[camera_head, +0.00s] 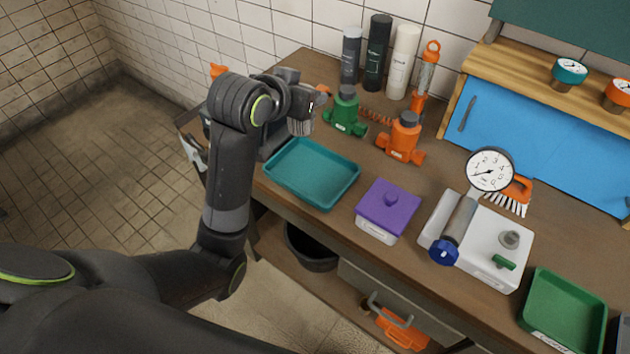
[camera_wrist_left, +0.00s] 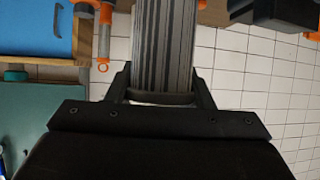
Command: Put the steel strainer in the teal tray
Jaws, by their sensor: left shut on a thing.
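The steel strainer (camera_wrist_left: 165,45), a grey ribbed cylinder, is between the fingers of my left gripper (camera_wrist_left: 162,85) in the left wrist view. The gripper is shut on it. In the head view my left gripper (camera_head: 303,102) is at the back left of the bench, beyond the teal tray. Part of the strainer (camera_head: 302,124) shows below it; the rest is hidden by the gripper and wrist. The teal tray (camera_head: 312,198) lies on the bench, empty, nearer than the gripper. My right gripper is not in view.
A green valve (camera_head: 345,115) and an orange valve (camera_head: 402,138) stand right of the gripper. Bottles (camera_head: 377,55) stand behind them. A purple-lidded box (camera_head: 388,208) is right of the tray. A white box (camera_head: 480,262) with a gauge and a green tray (camera_head: 563,315) are farther right.

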